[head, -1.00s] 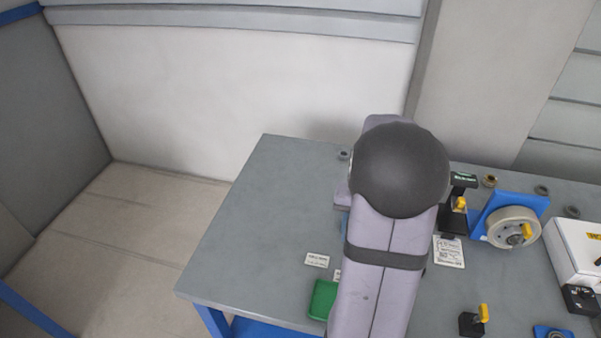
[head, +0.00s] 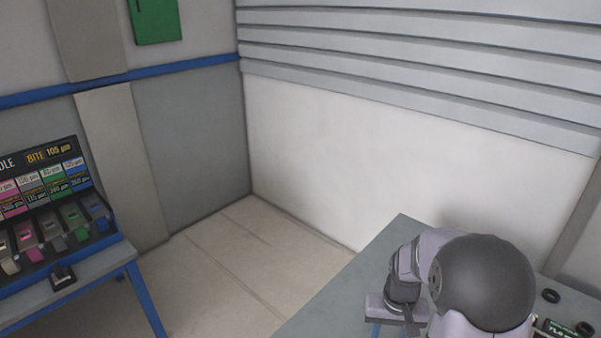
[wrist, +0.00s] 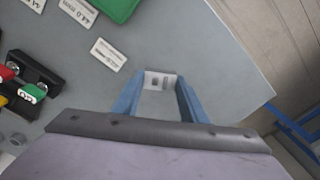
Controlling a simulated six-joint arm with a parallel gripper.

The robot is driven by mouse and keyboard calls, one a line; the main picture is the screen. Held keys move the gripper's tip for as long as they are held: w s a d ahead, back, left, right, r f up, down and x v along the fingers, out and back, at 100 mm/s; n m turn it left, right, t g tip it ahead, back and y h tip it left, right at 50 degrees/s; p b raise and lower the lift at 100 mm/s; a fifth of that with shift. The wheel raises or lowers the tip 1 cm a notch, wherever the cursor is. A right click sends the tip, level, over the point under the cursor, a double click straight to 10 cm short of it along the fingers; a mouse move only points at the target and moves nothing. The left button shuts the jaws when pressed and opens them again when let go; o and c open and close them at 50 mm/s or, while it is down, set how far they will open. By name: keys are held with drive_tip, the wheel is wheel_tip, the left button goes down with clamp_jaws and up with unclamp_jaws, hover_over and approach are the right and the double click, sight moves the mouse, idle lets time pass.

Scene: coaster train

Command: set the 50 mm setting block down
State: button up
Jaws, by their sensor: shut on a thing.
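My gripper's blue fingers show in the wrist view. The gripper (wrist: 160,82) is shut on a small pale metal block with dark marks, the setting block (wrist: 160,77), held between the fingertips. The block is over the bare grey bench top (wrist: 215,65); whether it touches the bench cannot be told. No size mark is readable on it. In the head view my arm is at the lower right over the bench (head: 335,295); the fingers are mostly cut off by the lower edge and the block cannot be made out there.
In the wrist view a green tray (wrist: 120,8), a white label (wrist: 108,54) and a black fixture with coloured parts (wrist: 33,72) lie left of the gripper. The bench edge and floor are at right. The head view shows a shim rack (head: 60,205) on another table.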

drive_tip(key=a, duration=0.2)
drive_tip(key=a+n, duration=0.1)
drive_tip(key=a, duration=0.2)
drive_tip(key=a+n, duration=0.1)
drive_tip(key=a, duration=0.1)
drive_tip(key=shift+w+a+f, duration=0.25)
drive_tip(key=shift+a+f, duration=0.05)
drive_tip(key=shift+a, duration=0.05)
drive_tip(key=d+m, duration=0.1)
drive_tip(key=d, duration=0.2)
drive_tip(key=s+d+m, duration=0.1)
drive_tip(key=d, duration=0.3)
drive_tip(key=d+m+b, duration=0.1)
drive_tip(key=d, duration=0.3)
drive_tip(key=shift+s+d+f, duration=0.1)
drive_tip(key=shift+s+f, duration=0.05)
drive_tip(key=shift+f, duration=0.15)
drive_tip(key=d+m, duration=0.1)
drive_tip(key=d, duration=0.2)
drive_tip(key=s+d+m, duration=0.1)
drive_tip(key=d, duration=0.3)
drive_tip(key=s+d+r+m+b, duration=0.1)
drive_tip(key=d, duration=0.3)
drive_tip(key=shift+s, duration=0.2)
drive_tip(key=shift+s+d+r+m, duration=1.3)
drive_tip(key=shift+s+d+r, duration=1.45)
drive_tip(key=shift+d, duration=1.35)
drive_tip(key=shift+s+f+p, duration=0.1)
drive_tip(key=shift+f+p, duration=0.9)
drive_tip(key=shift+f, duration=3.9)
